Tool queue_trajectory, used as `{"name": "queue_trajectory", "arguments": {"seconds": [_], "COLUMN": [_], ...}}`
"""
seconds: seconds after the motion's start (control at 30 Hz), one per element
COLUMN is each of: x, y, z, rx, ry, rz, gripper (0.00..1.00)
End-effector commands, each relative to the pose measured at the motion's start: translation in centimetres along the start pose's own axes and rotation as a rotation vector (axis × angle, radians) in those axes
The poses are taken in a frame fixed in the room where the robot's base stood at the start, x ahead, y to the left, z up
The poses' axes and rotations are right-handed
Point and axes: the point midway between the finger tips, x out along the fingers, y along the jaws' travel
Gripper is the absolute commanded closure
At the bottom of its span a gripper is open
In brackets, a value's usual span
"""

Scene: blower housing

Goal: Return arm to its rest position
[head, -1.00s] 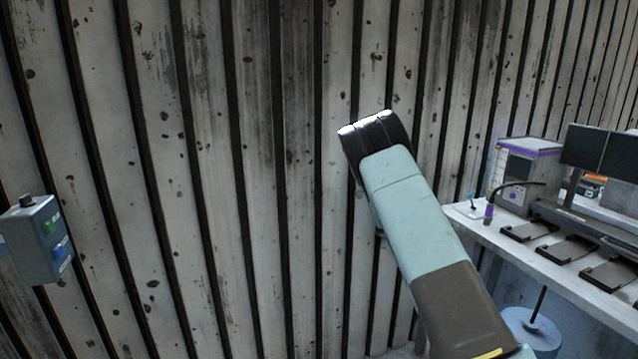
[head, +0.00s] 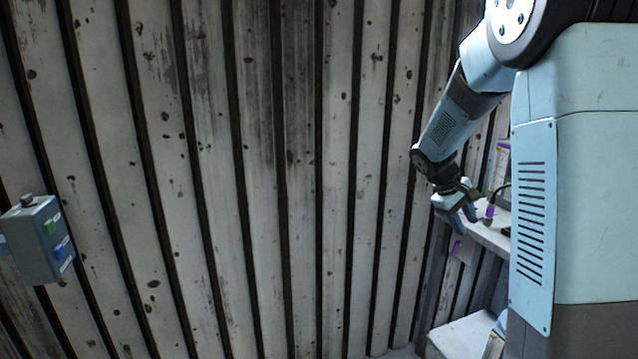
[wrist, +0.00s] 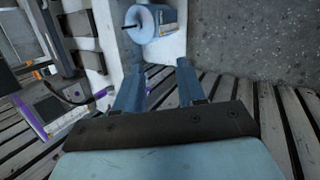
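My arm fills the right side of the head view, with a bent elbow and the forearm slanting down. My gripper (head: 464,222) hangs at the end of the forearm, in front of the slatted wall and beside the left end of the white desk (head: 490,238). In the wrist view my gripper (wrist: 160,72) has its two blue fingers apart, with nothing between them. Much of the desk is hidden behind my arm in the head view.
A grey control box (head: 38,240) with green and blue buttons is at far left. The slatted wall (head: 300,180) fills the middle. The wrist view shows a purple-edged box (wrist: 48,103), black trays (wrist: 78,22) and a pale blue round object (wrist: 150,22).

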Motion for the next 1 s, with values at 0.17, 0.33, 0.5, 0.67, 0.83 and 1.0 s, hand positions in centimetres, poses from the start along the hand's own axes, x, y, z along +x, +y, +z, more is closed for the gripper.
{"name": "queue_trajectory", "arguments": {"seconds": [0.17,0.33,0.5,0.67,0.83,1.0], "x": [-3.3,-6.1,-8.8,-11.0,-13.1,-14.8], "y": [-1.3,-2.9,-4.7,-6.5,-8.8,-11.3], "z": [3.4,6.5,9.7,12.6,15.6,18.4], "rx": [0.091,0.17,0.245,0.312,0.377,0.44], "ry": [0.081,0.154,0.227,0.295,0.365,0.433], "rz": [-0.074,-0.142,-0.204,-0.258,-0.311,-0.359], "gripper": [0.61,0.61,0.61,0.61,0.61,0.61]}}
